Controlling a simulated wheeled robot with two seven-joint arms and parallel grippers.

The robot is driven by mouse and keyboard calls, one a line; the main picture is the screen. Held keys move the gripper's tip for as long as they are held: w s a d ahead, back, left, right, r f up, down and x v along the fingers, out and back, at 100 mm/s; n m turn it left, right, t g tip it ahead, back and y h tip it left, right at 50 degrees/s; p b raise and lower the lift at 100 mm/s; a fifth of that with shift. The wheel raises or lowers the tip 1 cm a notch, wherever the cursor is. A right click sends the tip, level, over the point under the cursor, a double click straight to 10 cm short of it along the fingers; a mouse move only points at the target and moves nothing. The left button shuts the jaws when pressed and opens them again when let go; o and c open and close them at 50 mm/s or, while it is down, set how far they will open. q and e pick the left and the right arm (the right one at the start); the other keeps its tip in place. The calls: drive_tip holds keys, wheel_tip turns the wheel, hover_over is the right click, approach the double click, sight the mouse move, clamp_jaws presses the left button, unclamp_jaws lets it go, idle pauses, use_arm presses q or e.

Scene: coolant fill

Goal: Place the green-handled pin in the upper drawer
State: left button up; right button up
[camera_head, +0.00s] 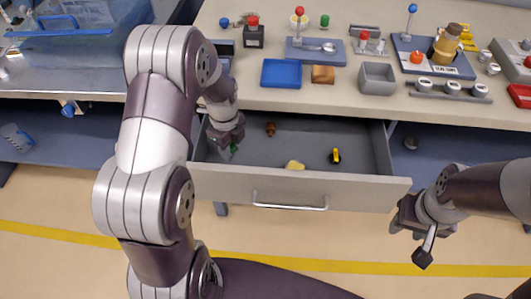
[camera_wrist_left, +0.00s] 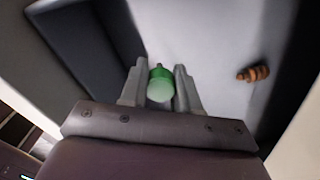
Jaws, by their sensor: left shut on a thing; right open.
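The drawer (camera_head: 300,188) under the bench top is pulled open. My left gripper (camera_head: 229,152) is inside it, near its left end. In the left wrist view the fingers (camera_wrist_left: 161,88) are shut on the green-handled pin (camera_wrist_left: 160,84), whose round green end faces the camera. Only a bit of green shows at the fingers in the head view. Whether the pin touches the drawer floor I cannot tell. My right gripper (camera_head: 411,243) is open and empty, in front of the bench to the right of the drawer.
In the drawer lie a brown piece (camera_head: 271,129), a tan piece (camera_head: 295,165) and a yellow-and-black piece (camera_head: 335,156). The drawer floor between them is clear. On the bench above stand a blue tray (camera_head: 282,73), a grey bin (camera_head: 377,79) and several fixtures.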

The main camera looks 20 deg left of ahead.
use_arm(q)
wheel_tip(320, 180, down, 7)
drive_tip(key=shift+b, duration=0.35)
drive_tip(key=shift+s+f, duration=0.1)
drive_tip(key=shift+f, duration=0.05)
drive_tip(key=o, duration=0.9)
drive_tip(key=shift+c, duration=0.2)
wheel_tip(320, 180, up, 12)
drive_tip(key=shift+r+p, duration=0.2)
drive_tip(key=shift+p, duration=0.6)
